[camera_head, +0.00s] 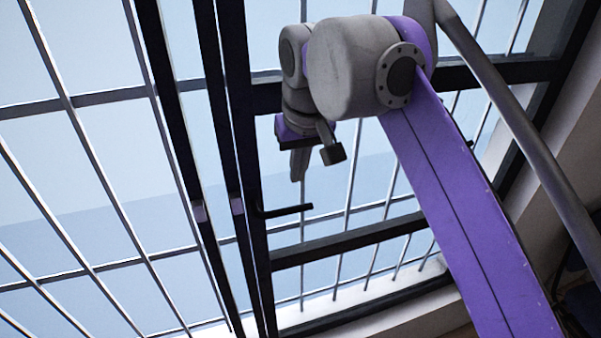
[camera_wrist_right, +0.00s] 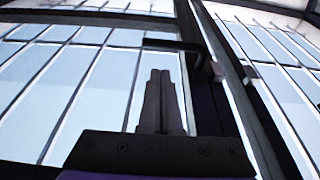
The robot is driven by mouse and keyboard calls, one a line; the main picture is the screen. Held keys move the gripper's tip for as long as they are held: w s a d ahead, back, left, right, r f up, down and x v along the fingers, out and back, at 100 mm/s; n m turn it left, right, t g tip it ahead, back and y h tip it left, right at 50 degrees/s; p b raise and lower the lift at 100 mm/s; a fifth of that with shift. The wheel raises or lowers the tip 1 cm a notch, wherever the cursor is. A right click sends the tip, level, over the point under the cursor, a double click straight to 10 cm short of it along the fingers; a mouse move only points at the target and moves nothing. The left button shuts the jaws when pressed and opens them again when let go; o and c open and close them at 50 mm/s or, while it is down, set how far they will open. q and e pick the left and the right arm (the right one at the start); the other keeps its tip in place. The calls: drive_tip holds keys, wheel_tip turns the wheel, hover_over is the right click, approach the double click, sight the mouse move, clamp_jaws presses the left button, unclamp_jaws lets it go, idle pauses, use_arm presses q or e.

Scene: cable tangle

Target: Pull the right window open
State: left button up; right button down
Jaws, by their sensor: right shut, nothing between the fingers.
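The right window (camera_head: 345,243) has a dark frame with glass panes and thin pale bars behind it. Its dark handle (camera_head: 287,210) sticks out sideways from the left upright of the frame. My right gripper (camera_head: 297,178) is shut and empty, with its fingers pointing down a little above the handle in the head view. In the right wrist view the closed fingers (camera_wrist_right: 160,73) point towards the handle (camera_wrist_right: 172,45), with the tips just short of it in the picture. I cannot tell whether they touch. My left gripper is not in view.
Dark uprights (camera_head: 180,150) stand left of the right window, with another barred glass area beyond them. A pale sill (camera_head: 375,325) runs below. A grey curved tube (camera_head: 520,130) crosses the right side. My purple right arm covers part of the window.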

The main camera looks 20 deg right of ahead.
sight(294, 197)
drive_tip(key=b+x, duration=0.1)
drive_tip(key=x, duration=0.7)
drive_tip(key=shift+f, duration=0.25)
drive_tip(key=shift+s, duration=0.1)
